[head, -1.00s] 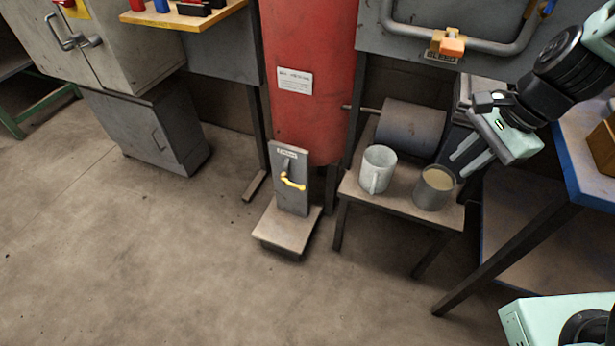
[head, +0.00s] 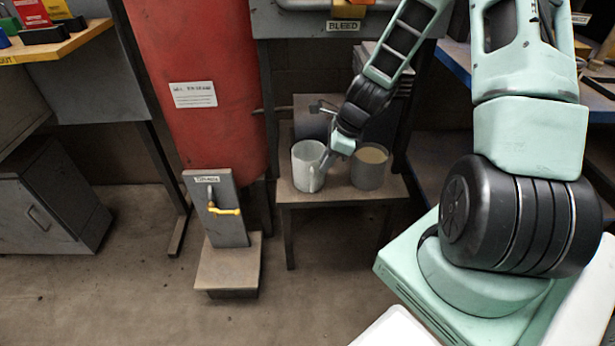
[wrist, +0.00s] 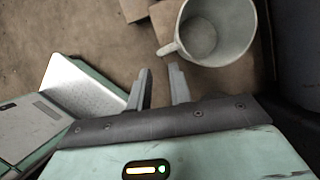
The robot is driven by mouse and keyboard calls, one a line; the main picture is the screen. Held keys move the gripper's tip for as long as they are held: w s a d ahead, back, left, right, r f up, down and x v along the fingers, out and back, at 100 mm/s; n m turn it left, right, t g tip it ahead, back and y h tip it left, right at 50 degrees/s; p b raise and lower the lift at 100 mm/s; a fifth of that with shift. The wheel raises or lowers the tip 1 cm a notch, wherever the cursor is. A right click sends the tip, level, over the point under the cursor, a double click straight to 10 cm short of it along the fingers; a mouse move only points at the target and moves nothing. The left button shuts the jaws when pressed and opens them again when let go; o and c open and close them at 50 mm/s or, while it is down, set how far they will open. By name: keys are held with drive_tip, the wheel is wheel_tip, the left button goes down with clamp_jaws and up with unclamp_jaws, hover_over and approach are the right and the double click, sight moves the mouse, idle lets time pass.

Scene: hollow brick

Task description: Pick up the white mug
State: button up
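The white mug (head: 305,166) stands upright on the small brown table (head: 335,194) in the head view. In the wrist view the mug (wrist: 236,42) is at the top right, empty inside, with its handle (wrist: 171,48) turned toward my gripper. My gripper (wrist: 159,76) is open and empty. Its two fingers are apart, with the handle just beyond the fingertips. In the head view my gripper (head: 325,160) is at the mug's right side, and its fingertips are partly hard to make out there.
A grey can (head: 369,172) with beige contents stands on the table just right of the mug. Bare floor lies in front.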

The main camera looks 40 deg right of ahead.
sight(313, 179)
drive_tip(key=b+x, duration=0.3)
drive_tip(key=x, duration=0.5)
clamp_jaws()
